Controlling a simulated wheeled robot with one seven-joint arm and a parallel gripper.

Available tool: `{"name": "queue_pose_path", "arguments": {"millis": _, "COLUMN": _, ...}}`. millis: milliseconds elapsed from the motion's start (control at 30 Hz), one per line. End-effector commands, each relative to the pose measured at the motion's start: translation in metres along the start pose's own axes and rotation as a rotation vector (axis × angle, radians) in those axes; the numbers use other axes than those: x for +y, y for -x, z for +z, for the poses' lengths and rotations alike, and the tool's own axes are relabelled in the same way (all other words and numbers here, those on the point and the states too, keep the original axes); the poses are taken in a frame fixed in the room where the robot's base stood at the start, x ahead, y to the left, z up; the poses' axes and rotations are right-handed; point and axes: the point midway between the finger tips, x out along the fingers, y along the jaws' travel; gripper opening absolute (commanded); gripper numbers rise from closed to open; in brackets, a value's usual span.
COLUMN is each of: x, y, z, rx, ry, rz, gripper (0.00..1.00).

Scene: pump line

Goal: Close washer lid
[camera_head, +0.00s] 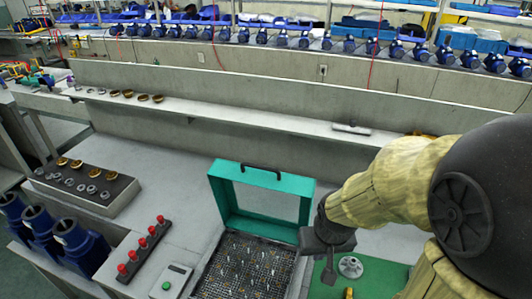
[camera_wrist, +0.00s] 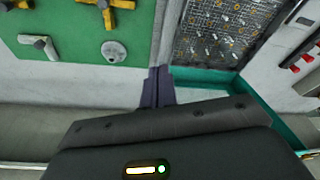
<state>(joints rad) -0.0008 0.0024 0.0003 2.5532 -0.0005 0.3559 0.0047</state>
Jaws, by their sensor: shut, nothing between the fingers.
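The washer lid (camera_head: 262,169) is a teal frame with a clear pane and a black handle. It stands open, raised at the back of the washer. The washer basket (camera_head: 243,270) is a mesh tray with small parts in it, and it also shows in the wrist view (camera_wrist: 212,32). The lid's teal edge shows in the wrist view (camera_wrist: 262,92). My gripper (camera_head: 328,272) is shut and empty, just right of the washer and in front of the lid's right side. In the wrist view my gripper's fingers (camera_wrist: 157,88) are together, beside the washer's edge.
A green mat (camera_head: 375,275) with a round metal part (camera_head: 350,267) lies right of the washer. A strip of red buttons (camera_head: 145,248) and blue pump housings (camera_head: 75,245) stand to the left. A dark block with rings (camera_head: 85,187) sits further back. A low ledge (camera_head: 230,112) runs behind.

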Motion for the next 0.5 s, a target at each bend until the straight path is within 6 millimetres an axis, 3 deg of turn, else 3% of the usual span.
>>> {"name": "queue_pose_path", "arguments": {"millis": 167, "x": -0.007, "y": 0.028, "z": -0.037, "rx": -0.011, "ry": -0.026, "rz": -0.002, "gripper": 0.0}}
{"name": "queue_pose_path", "arguments": {"millis": 500, "x": -0.044, "y": 0.116, "z": -0.167, "rx": -0.07, "ry": -0.169, "rz": 0.013, "gripper": 0.0}}
